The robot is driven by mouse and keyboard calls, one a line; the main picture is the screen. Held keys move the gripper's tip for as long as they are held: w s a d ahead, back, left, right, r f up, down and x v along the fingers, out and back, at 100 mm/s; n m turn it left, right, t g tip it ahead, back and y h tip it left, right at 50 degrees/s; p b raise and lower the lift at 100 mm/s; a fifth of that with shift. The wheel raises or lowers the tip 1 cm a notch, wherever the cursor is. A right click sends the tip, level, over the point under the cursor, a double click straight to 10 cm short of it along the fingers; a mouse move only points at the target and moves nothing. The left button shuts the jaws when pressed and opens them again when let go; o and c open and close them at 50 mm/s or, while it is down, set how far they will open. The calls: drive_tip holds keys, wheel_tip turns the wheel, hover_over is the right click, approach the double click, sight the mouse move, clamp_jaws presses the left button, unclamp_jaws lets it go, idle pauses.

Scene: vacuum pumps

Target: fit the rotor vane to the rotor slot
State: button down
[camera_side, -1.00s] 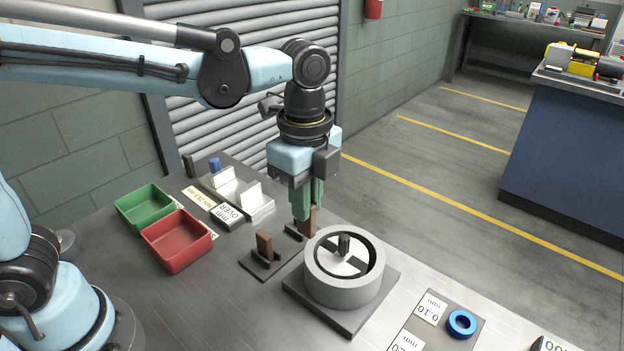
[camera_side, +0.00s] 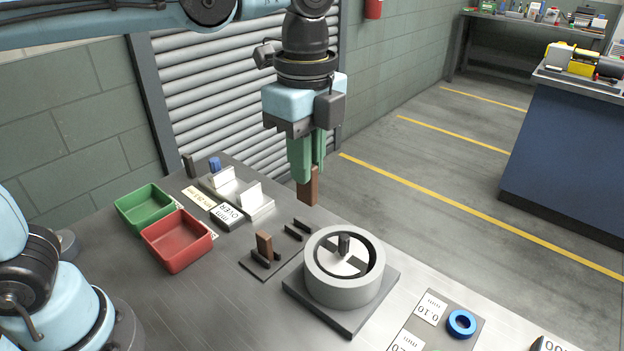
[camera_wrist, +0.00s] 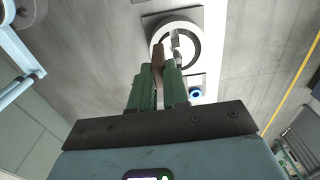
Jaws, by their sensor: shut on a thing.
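My gripper (camera_side: 307,168) is shut on a brown rotor vane (camera_side: 308,188), which hangs upright from the green fingers above the bench. In the wrist view the vane (camera_wrist: 157,57) shows between the fingers (camera_wrist: 158,75) and covers part of the pump. The grey round pump housing (camera_side: 343,283) stands on a square plate, to the lower right of the gripper in the side view. Inside it is a pale rotor (camera_side: 337,267) with dark slots and a dark upright post (camera_side: 344,244). A second brown vane (camera_side: 264,246) stands in the dark holder (camera_side: 256,266) left of the housing.
A green tray (camera_side: 146,206) and a red tray (camera_side: 177,242) sit at the left. A grey gauge block with white uprights (camera_side: 250,198) is behind the holder. A blue ring (camera_side: 461,323) lies on a plate at the front right.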

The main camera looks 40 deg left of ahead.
drive_tip(key=w+d, duration=0.3)
drive_tip(key=d, duration=0.4)
drive_tip(key=f, duration=0.2)
drive_tip(key=d+f, duration=0.1)
drive_tip(key=f, duration=0.1)
drive_tip(key=shift+s+f, duration=0.1)
drive_tip(key=shift+f, duration=0.05)
drive_tip(key=shift+f, duration=2.3)
drive_tip(key=shift+f, duration=0.3)
drive_tip(key=shift+f, duration=0.2)
drive_tip(key=shift+f, duration=1.6)
